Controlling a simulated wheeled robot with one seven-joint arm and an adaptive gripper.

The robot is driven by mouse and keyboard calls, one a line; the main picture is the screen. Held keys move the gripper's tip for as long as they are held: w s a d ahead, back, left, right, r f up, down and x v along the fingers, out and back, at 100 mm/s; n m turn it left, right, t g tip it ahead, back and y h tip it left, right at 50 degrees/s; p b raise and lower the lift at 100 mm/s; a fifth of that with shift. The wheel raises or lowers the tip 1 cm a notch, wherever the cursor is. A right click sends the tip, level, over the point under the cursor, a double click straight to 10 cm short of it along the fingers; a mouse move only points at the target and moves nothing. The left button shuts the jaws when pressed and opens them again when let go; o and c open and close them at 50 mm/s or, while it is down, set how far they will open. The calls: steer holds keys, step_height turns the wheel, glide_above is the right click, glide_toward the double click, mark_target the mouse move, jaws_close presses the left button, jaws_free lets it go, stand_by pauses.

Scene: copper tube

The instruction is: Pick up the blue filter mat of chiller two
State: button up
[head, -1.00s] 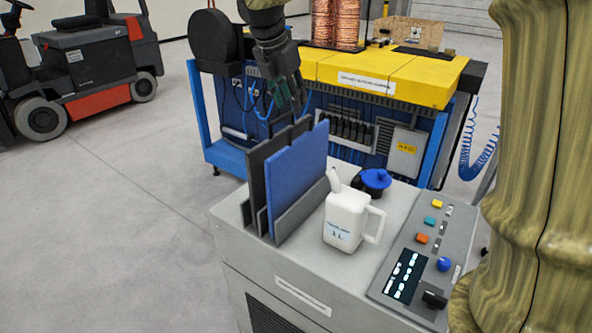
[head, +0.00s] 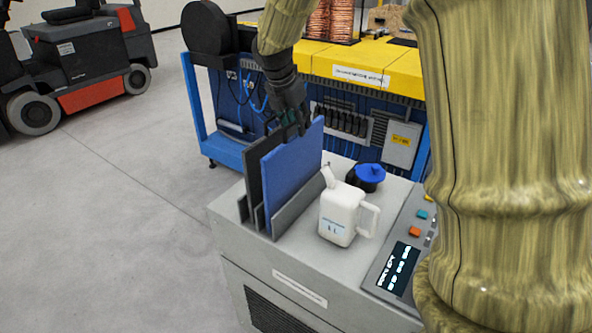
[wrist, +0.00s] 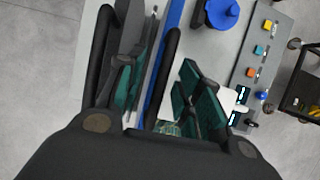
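The blue filter mat (head: 292,172) stands upright in a grey slotted rack (head: 296,207) on top of a grey cabinet. A dark grey mat (head: 254,172) stands beside it on the left. In the head view my gripper (head: 290,128) is at the top edge of the blue mat, pointing down. In the wrist view my gripper (wrist: 165,95) has its teal-padded fingers spread apart, with the blue mat's edge (wrist: 172,35) between them. A thin grey edge also shows beside the blue one there. I cannot tell whether the fingers touch the mat.
A white jug (head: 343,213) stands right of the rack, with a blue-capped black container (head: 368,177) behind it. A control panel (head: 400,265) lies on the cabinet's right side. A yellow-topped blue machine (head: 375,70) stands behind, and a forklift (head: 85,60) at the back left.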

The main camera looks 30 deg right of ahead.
steer(key=shift+f, duration=0.25)
steer(key=shift+d, duration=0.1)
jaws_close()
